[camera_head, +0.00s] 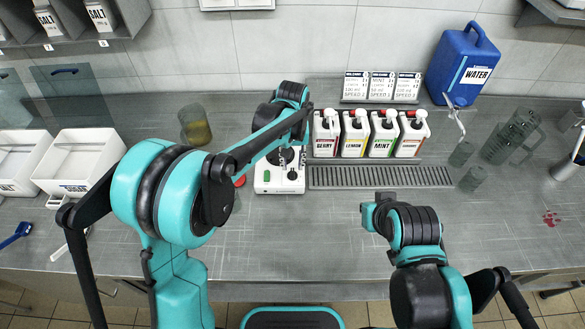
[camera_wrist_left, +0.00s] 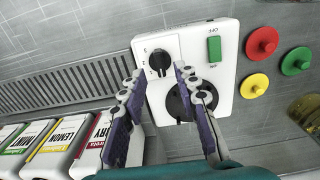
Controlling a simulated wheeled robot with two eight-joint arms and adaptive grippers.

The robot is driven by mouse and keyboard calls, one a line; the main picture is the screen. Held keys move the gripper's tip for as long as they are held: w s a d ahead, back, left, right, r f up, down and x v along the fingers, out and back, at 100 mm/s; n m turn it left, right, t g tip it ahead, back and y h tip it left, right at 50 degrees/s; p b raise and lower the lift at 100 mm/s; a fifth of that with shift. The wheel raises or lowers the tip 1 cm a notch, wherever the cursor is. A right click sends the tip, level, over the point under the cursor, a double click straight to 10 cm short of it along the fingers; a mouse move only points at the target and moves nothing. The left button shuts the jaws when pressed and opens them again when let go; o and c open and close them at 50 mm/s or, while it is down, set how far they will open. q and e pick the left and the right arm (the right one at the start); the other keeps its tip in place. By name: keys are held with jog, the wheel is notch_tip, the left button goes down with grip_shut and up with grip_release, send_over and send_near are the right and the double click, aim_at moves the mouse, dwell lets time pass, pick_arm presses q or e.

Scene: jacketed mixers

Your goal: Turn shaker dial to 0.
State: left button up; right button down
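The white shaker (camera_head: 279,187) stands on the metal counter below my left arm. The left wrist view shows its top plate (camera_wrist_left: 215,87), with a small black dial (camera_wrist_left: 160,62) beside faint scale marks. The dial's setting is too small to read. A larger black round platform (camera_wrist_left: 180,103) and a green switch (camera_wrist_left: 214,49) sit on the same plate. My left gripper (camera_wrist_left: 157,74) is open, its fingertips on either side of the dial with gaps visible. In the head view the left gripper (camera_head: 286,160) partly hides the shaker's top.
Syrup bottles (camera_head: 355,133) stand behind a drain grate (camera_head: 380,177) right of the shaker. Red, yellow and green discs (camera_wrist_left: 262,42) lie beside it. A blue water jug (camera_head: 461,66), glass cups (camera_head: 510,138) and white bins (camera_head: 80,163) stand farther out. The front middle counter is clear.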

aim_at(292, 172)
pick_arm(q)
notch_tip(292, 172, up, 8)
dwell(0.4)
jog(key=s+a+r+t, duration=0.3)
jog(key=s+a+r, duration=0.1)
jog(key=s+a, duration=0.55)
jog(key=s+a+f+t, duration=0.3)
jog(key=s+a+t, duration=0.1)
jog(key=s+a, duration=0.4)
jog(key=s, duration=0.2)
jog(key=shift+s+a+f, duration=0.25)
jog(key=shift+s+f, duration=0.1)
jog(key=shift+f, duration=0.05)
